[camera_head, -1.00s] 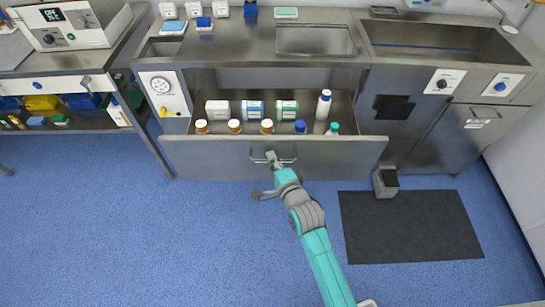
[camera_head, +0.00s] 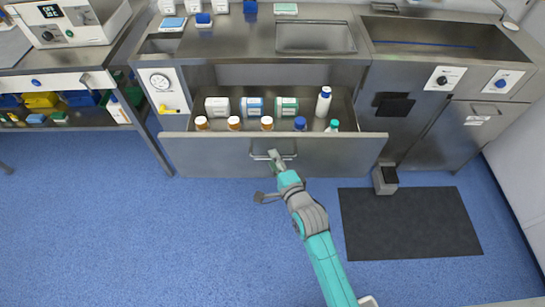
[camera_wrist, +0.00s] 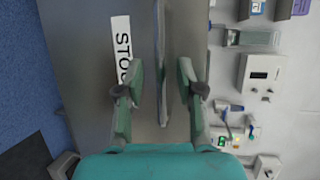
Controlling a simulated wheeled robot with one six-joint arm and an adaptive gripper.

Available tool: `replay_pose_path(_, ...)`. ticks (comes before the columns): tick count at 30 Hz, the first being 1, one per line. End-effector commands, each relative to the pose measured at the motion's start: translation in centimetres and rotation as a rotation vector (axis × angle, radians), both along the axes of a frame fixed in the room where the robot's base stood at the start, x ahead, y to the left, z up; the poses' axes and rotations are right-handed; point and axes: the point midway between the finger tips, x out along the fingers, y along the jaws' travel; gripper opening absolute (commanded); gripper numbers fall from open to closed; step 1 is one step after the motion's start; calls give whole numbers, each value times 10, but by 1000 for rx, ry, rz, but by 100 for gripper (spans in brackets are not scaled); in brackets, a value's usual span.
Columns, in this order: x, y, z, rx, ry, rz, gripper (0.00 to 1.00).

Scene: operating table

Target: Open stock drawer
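The stock drawer (camera_head: 220,158) is pulled out under the steel counter, with its inside and contents showing from above. Its bar handle (camera_head: 258,157) is on the middle of the front. My gripper (camera_head: 275,157) is at this handle, reaching up from below. In the wrist view my gripper (camera_wrist: 161,78) has its two fingers apart, one on each side of the handle bar (camera_wrist: 160,40), with gaps visible. A white label (camera_wrist: 121,45) reading "STO" shows on the drawer front, partly hidden by a finger.
A grey pedal box (camera_head: 385,181) and a black mat (camera_head: 410,224) are on the floor at right. The blue floor (camera_head: 110,230) at left is clear.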

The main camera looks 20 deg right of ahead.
Motion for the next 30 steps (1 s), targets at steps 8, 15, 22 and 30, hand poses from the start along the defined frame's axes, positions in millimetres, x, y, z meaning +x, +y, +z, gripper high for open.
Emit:
replay_pose_path(8, -51, -4, 8, -1, 3, -1, 37)
replay_pose_path(15, -84, -7, 14, -1, 4, 0, 37)
replay_pose_path(22, -97, -8, 18, 0, 2, 0, 37)
replay_pose_path(30, -98, -8, 18, 0, 1, 0, 37)
